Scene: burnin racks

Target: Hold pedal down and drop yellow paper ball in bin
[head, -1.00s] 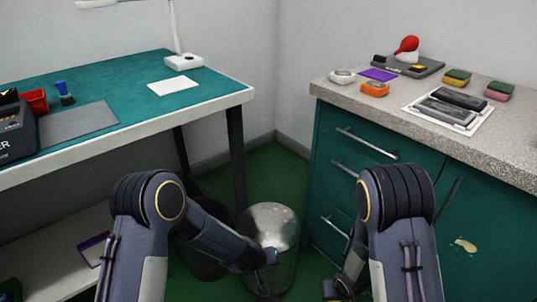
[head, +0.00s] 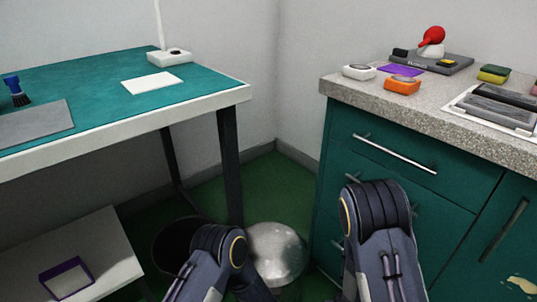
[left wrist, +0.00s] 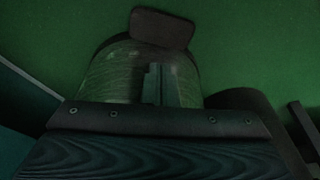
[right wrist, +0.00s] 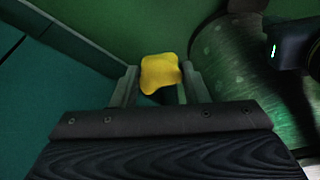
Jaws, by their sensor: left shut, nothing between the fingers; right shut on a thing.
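The metal bin with a silver domed lid (head: 277,252) stands on the floor between table and cabinet; its lid looks closed. In the left wrist view, the bin's shiny body (left wrist: 112,72) has a dark rounded plate, apparently the pedal (left wrist: 162,28), at its base. My left gripper (left wrist: 157,72) is shut and empty, its fingertips pointing towards the pedal; I cannot tell whether they touch. My right gripper (right wrist: 160,85) is shut on the yellow paper ball (right wrist: 160,72), beside the bin's body (right wrist: 228,75). Both grippers are hidden in the head view.
A dark open bin (head: 172,245) stands left of the metal bin. The teal-topped table (head: 100,95) is at left, with a low shelf (head: 110,250) beneath. The green drawer cabinet (head: 430,200) is close at right. Green floor (head: 245,185) shows behind the bins.

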